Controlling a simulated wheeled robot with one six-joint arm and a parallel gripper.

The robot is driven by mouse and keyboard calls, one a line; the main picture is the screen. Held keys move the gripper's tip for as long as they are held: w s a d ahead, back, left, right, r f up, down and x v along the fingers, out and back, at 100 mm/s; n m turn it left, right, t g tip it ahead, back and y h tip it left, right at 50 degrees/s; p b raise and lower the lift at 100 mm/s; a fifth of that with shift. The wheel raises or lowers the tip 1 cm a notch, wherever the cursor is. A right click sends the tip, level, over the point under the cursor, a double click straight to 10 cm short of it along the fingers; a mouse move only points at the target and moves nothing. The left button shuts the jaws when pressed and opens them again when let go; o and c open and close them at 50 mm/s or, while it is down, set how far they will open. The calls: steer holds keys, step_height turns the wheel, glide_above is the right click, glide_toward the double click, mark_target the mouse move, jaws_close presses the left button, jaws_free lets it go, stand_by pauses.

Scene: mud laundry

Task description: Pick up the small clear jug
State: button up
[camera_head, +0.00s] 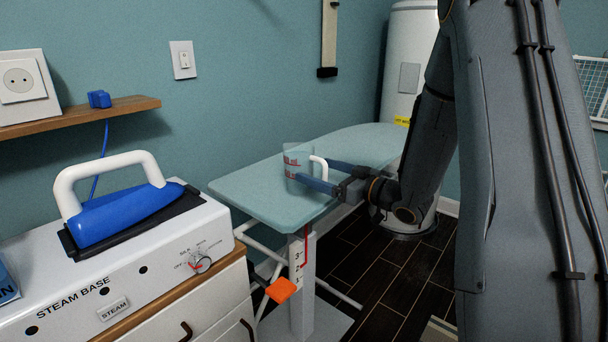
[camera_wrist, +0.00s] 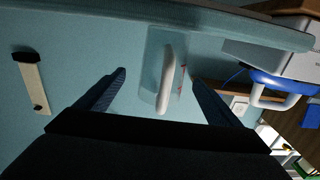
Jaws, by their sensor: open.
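The small clear jug (camera_head: 294,161) stands upright on the pale teal ironing board (camera_head: 245,190). It has red markings and a white handle on its right side in the head view. In the wrist view the jug (camera_wrist: 155,60) lies ahead of the fingers, its white handle (camera_wrist: 167,78) facing the camera between them. My gripper (camera_head: 322,174) is open, with its fingers extended toward the jug at handle height. In the head view one finger overlaps the jug's lower part. I cannot tell whether either finger touches it.
A steam iron (camera_head: 122,212) rests on its white base (camera_head: 150,265) at the left, on a cabinet. A wooden shelf (camera_head: 80,117) juts from the wall. A white tank (camera_head: 408,60) stands behind the board. An orange lever (camera_head: 281,289) sits below the board.

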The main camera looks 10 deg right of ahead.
mark_target(311, 169)
steer(key=p+x, duration=0.1)
steer(key=x, duration=0.4)
steer(key=shift+s+a, duration=0.1)
steer(key=shift+a, duration=0.2)
steer(key=c, duration=1.2)
steer(key=shift+r, duration=5.05)
